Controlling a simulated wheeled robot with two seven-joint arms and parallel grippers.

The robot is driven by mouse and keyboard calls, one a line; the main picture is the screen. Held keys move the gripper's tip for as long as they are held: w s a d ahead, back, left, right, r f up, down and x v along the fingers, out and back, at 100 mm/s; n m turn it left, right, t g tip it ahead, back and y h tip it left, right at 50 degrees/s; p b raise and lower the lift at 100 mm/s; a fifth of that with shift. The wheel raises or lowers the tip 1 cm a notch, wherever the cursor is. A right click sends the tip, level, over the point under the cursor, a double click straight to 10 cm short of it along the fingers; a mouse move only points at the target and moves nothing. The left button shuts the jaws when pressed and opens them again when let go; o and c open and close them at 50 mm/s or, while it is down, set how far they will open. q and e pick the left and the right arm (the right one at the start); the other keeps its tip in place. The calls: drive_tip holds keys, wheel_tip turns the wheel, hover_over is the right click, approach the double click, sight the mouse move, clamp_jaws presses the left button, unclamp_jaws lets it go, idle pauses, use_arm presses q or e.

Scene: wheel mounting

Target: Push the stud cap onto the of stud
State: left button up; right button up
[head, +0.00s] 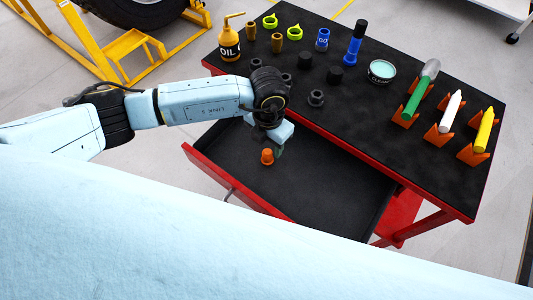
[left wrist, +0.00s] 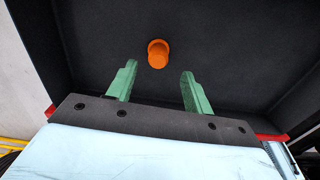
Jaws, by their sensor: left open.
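An orange stud cap (head: 267,157) stands in the open black drawer, and it also shows in the left wrist view (left wrist: 158,54). My left gripper (head: 277,143) is over the drawer, close beside the cap. In the left wrist view the green fingers of my left gripper (left wrist: 156,84) are spread apart and empty. The cap lies ahead of the gap between the fingertips, not between them. No stud can be made out clearly. At the top left a black tyre (head: 140,8) shows in part. My right gripper is in neither view.
The drawer (head: 325,188) is pulled out of a red cart with a black top (head: 400,160). The rest of the drawer looks empty.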

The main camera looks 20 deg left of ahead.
sight(268, 151)
use_arm(q)
drive_tip(key=shift+f, duration=0.65)
wheel_tip(268, 151, down, 4)
drive_tip(key=shift+a+r+b, duration=0.1)
drive_tip(key=shift+r+b, duration=0.05)
drive_tip(key=shift+b, duration=0.25)
drive_tip(key=shift+w+f, duration=0.1)
drive_tip(key=shift+f, duration=0.3)
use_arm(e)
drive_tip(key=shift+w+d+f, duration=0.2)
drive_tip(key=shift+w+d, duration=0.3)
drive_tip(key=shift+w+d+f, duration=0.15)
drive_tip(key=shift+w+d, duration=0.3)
use_arm(q)
drive_tip(key=c, duration=1)
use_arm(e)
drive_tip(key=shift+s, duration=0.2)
